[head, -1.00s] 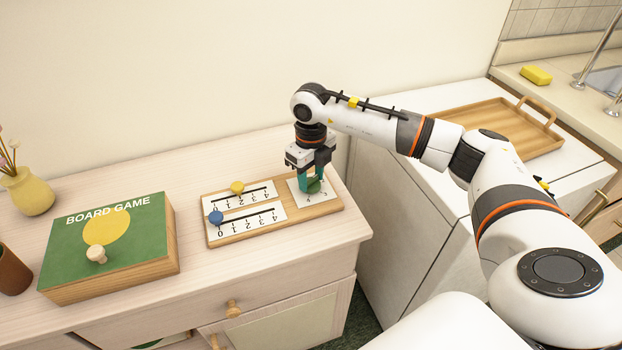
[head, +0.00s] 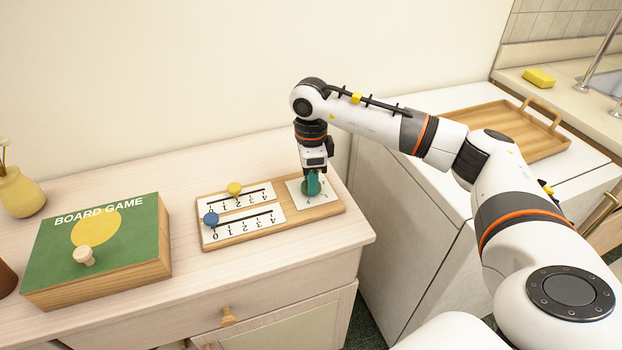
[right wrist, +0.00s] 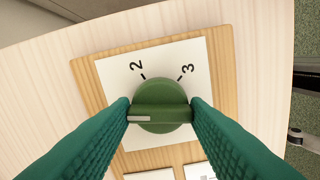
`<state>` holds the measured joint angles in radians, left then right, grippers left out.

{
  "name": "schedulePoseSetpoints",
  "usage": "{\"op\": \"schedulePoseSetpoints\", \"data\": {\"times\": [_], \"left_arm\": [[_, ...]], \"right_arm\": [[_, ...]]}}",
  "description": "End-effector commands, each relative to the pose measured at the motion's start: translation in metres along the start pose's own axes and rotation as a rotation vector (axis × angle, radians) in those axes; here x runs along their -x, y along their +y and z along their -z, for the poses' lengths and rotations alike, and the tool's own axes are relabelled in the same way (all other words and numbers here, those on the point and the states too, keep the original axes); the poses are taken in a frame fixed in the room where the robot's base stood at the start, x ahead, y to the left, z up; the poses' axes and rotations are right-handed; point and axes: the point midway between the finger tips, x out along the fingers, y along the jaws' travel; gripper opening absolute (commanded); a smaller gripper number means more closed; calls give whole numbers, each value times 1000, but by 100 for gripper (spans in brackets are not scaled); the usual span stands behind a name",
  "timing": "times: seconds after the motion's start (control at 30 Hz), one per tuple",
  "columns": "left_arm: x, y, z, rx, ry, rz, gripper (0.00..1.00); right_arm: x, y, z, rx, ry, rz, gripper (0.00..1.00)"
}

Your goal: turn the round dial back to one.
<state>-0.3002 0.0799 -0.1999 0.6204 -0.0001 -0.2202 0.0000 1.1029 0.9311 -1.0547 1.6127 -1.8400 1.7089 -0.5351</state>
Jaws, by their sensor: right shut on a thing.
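The round green dial (right wrist: 162,98) sits on a white card (right wrist: 190,54) at the right end of a wooden board. My right gripper (right wrist: 161,112) points down and is shut on the dial's raised bar, one teal finger at each end. A pale mark on the bar points left in the right wrist view. The numbers 2 and 3 show above the dial there; any number beside the mark is hidden by the finger. In the head view my right gripper (head: 313,186) covers much of the dial. My left gripper is out of view.
The wooden board (head: 268,236) also carries two slider scales, with a yellow knob (head: 235,188) and a blue knob (head: 211,219). A green board game box (head: 130,240) lies to the left. A wooden tray (head: 480,125) rests on the white cabinet at right.

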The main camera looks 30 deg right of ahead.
Motion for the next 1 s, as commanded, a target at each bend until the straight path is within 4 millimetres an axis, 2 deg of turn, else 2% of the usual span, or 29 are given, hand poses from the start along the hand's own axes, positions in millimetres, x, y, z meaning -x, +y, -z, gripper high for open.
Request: {"op": "schedulePoseSetpoints", "data": {"times": [0.4, 0.97, 1.0], "left_arm": [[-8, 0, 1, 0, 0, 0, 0], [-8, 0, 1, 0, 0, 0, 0], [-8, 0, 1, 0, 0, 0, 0]], "right_arm": [[2, 2, 0, 194, 3, -6, 19], [2, 2, 0, 224, 3, -7, 19], [2, 2, 0, 224, 2, -6, 47]]}}
